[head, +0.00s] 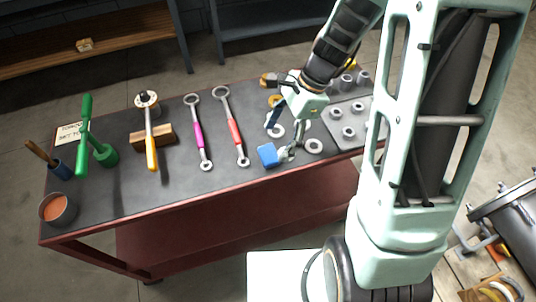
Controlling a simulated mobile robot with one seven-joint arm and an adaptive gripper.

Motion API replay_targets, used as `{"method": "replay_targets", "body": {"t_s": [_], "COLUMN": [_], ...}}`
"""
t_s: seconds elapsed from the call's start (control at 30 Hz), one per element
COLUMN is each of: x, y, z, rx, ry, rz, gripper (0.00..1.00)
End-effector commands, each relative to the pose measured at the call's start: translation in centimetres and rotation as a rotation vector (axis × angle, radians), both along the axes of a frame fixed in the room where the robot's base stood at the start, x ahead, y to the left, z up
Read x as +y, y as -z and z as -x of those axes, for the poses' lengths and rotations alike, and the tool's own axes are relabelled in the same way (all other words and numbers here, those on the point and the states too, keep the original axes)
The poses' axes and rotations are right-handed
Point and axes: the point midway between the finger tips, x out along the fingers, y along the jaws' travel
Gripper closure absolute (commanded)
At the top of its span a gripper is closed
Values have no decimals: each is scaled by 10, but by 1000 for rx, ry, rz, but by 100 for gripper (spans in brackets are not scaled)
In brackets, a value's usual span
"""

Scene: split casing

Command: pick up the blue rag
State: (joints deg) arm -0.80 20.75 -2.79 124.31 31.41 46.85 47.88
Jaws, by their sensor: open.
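A small bright blue folded piece, which looks like the blue rag (268,154), lies near the front edge of the dark workbench top (230,178). My gripper (286,153) reaches down from the upper right and is open. Its visible fingertip is just right of the rag, close to or touching it; I cannot tell which. The rag is not clearly between the fingers. The other finger is hard to make out.
Grey rings (313,146) lie right of my gripper, and a grey plate with several round parts (349,133) is behind them. A red-handled wrench (234,130) and a purple-handled wrench (199,135) lie to the left. A dark blue item (272,117) is behind the rag.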

Motion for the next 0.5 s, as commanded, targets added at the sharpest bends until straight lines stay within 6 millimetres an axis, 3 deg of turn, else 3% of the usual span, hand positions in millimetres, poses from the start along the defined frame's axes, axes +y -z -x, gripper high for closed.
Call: {"method": "replay_targets", "body": {"t_s": [0.3,0.5], "x": [15,19], "y": [39,49], "z": [6,6], "rx": [3,-1], "ry": [0,-1], "rz": [0,1], "gripper": [29,29]}}
